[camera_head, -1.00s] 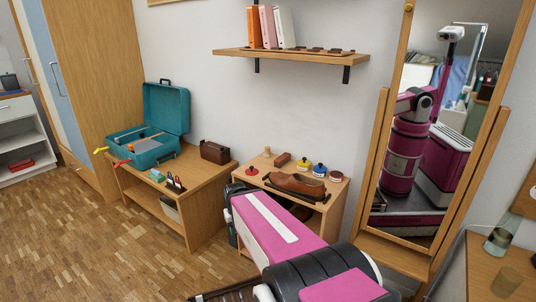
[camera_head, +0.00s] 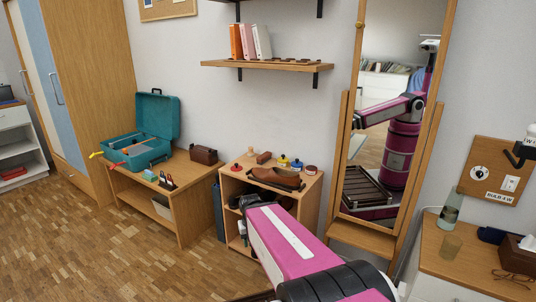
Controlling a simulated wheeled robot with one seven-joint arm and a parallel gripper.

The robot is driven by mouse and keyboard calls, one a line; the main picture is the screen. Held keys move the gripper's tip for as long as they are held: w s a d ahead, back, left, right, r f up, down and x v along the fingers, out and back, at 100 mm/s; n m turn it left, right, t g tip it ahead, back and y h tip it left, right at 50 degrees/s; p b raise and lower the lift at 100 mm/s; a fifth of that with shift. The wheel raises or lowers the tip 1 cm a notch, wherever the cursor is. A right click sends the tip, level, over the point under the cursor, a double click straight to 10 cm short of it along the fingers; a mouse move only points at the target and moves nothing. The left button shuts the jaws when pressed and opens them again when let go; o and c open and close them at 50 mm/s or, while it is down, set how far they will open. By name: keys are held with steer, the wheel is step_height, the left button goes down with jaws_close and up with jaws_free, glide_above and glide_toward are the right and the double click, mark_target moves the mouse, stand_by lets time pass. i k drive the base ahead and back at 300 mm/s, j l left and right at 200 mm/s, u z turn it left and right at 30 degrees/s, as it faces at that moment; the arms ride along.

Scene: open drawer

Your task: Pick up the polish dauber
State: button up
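Several small shoe-care items stand on top of the low wooden shelf unit (camera_head: 314,190). A pale wooden knobbed piece (camera_head: 250,151) at the back left may be the polish dauber, but it is too small to be sure. A small red knobbed item (camera_head: 237,167) is at the front left. My gripper (camera_head: 240,201) is a dark shape at the far end of my pink arm, in front of the shelf unit's left side and apart from those items. My arm partly hides it, and its fingers cannot be made out.
Brown shoes (camera_head: 277,178) lie at the front of the shelf top. Behind them are a brown brush (camera_head: 264,157) and yellow, blue and red-topped tins. A mirror (camera_head: 352,190) stands right. Wood floor is open at left.

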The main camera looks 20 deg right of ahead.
mark_target(250, 153)
steer(key=j+z, duration=0.1)
steer(key=z, duration=1.65)
steer(key=j+z, duration=0.15)
steer(key=j, duration=1)
steer(key=j+z, duration=0.1)
steer(key=j, duration=1)
steer(key=k, duration=0.05)
